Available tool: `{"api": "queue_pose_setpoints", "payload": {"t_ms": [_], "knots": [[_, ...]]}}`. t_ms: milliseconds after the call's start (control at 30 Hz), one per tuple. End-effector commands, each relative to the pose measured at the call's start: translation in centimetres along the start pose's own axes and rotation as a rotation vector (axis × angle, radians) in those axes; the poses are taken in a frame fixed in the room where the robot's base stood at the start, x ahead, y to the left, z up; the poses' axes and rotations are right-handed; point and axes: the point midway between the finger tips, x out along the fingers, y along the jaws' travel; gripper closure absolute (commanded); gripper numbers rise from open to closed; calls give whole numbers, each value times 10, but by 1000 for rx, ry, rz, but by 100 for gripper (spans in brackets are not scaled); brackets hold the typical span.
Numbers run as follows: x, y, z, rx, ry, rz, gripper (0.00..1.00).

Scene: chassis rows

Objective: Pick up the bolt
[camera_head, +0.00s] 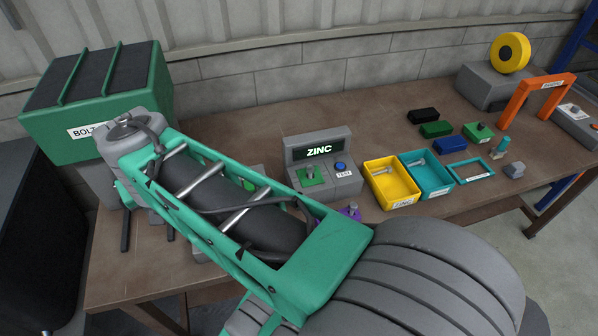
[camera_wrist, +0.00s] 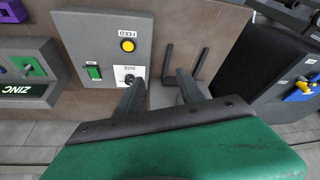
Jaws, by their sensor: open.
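I cannot make out a single bolt at my gripper. My gripper (camera_wrist: 160,79) is open in the wrist view, with two dark fingers apart above the table. A pale grey surface (camera_wrist: 161,96) shows between the fingers, and nothing is clearly held. Grey bolt-like pieces lie in the yellow bin (camera_head: 379,196) and the teal bin (camera_head: 418,193) in the head view. The green hopper (camera_head: 52,152), with a partly covered label starting "BOLT", stands at the back left. My arm hides the table in front of it, and the fingers are not clear there.
A grey panel (camera_wrist: 96,68) with a yellow FEED button (camera_wrist: 128,45) and a knob lies beside the fingers. Dark L-shaped rails (camera_wrist: 200,63) stand nearby. The ZINC console (camera_head: 336,187) is right of my arm. An orange arch (camera_head: 545,84) stands far right.

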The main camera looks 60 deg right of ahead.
Motion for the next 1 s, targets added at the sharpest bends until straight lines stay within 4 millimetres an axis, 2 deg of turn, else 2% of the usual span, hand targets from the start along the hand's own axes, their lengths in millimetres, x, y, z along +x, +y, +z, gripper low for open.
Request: {"api": "queue_pose_setpoints", "payload": {"t_ms": [33,67,100,167,200,300,333,400,467,667,900,1000], "knots": [[29,47,-13,214,-17,86,55],[39,80,-22,362,-21,143,55],[52,125,-28,561,-24,221,55],[66,192,-27,847,-22,334,55],[73,233,-21,1019,-17,404,55],[81,310,3,1351,1,544,55],[81,324,10,1418,6,573,55],[81,347,21,1520,17,617,55],[84,356,27,1553,20,634,55],[104,366,37,1553,20,634,55],[137,381,53,1549,21,632,55],[141,382,54,1548,23,629,55]]}}
